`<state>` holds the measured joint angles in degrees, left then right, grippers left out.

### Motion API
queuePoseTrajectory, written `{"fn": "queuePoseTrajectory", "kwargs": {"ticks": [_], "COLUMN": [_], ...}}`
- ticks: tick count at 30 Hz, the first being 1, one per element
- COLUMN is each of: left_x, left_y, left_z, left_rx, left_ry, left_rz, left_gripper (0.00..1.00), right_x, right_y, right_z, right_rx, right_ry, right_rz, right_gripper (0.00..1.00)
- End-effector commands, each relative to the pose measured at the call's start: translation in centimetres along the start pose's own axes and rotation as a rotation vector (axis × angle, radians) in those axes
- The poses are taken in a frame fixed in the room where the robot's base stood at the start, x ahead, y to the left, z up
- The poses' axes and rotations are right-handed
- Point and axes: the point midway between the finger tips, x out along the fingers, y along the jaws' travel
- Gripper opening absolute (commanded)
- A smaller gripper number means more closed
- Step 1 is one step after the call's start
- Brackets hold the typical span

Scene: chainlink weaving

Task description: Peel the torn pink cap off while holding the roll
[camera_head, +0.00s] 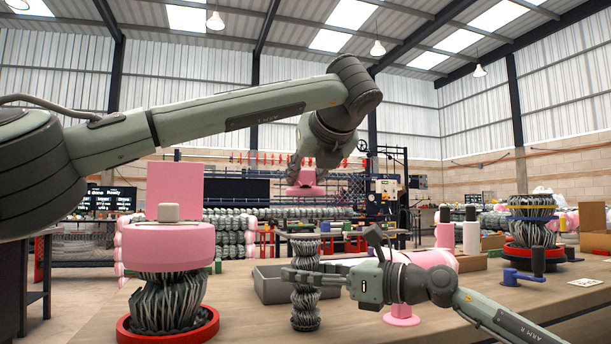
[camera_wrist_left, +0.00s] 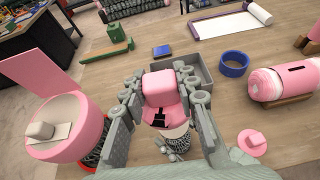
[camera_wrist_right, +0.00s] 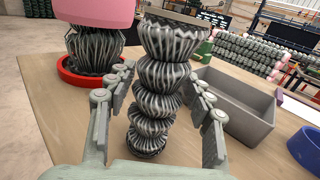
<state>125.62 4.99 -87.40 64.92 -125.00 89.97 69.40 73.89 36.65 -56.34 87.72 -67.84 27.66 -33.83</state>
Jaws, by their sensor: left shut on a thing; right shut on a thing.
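The torn pink cap (camera_head: 306,180) is in my left gripper (camera_wrist_left: 161,82), up in the air above the roll. In the left wrist view the cap (camera_wrist_left: 163,92) sits between the fingers, with a dark jagged mark on its near face. The roll (camera_head: 305,300) is a bundle of grey wire with several pinched waists, upright on the table, its top bare. A clear gap shows between cap and roll in the head view. My right gripper (camera_head: 308,276) is shut on the roll from the right. The roll (camera_wrist_right: 155,92) stands between its fingers in the right wrist view.
A larger wire bundle with a thick pink top (camera_head: 168,247) stands in a red ring (camera_head: 205,331) at left. A grey tray (camera_wrist_right: 236,103) is behind the roll. A blue ring (camera_wrist_left: 234,64) and a pink roll (camera_wrist_left: 286,81) lie to the right.

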Motion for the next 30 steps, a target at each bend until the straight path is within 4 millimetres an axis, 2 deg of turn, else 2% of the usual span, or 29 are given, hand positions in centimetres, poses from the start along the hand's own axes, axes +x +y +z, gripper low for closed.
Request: {"fn": "queuePoseTrajectory", "kwargs": {"ticks": [1, 6, 17, 23, 30], "left_x": [0.0, 0.0, 0.0, 0.0, 0.0], "left_y": [0.0, 0.0, 0.0, 0.0, 0.0], "left_z": [0.0, 0.0, 0.0, 0.0, 0.0], "left_rx": [0.0, 0.0, 0.0, 0.0, 0.0], "left_ry": [0.0, 0.0, 0.0, 0.0, 0.0], "left_rz": [0.0, 0.0, 0.0, 0.0, 0.0], "left_gripper": [0.02, 0.02, 0.02, 0.02, 0.02], "right_x": [0.0, 0.0, -0.3, -3.2, -8.4], "right_y": [0.0, 0.0, 0.0, -0.1, -0.1], "right_z": [0.0, 0.0, 0.0, -0.1, -0.2], "right_rx": [0.0, 0.0, 0.0, -0.001, 0.001], "right_ry": [0.0, 0.0, 0.0, 0.0, 0.002], "right_rz": [0.0, 0.0, -0.001, -0.004, -0.003], "right_gripper": [0.54, 0.75, 0.76, 0.76, 0.76]}}
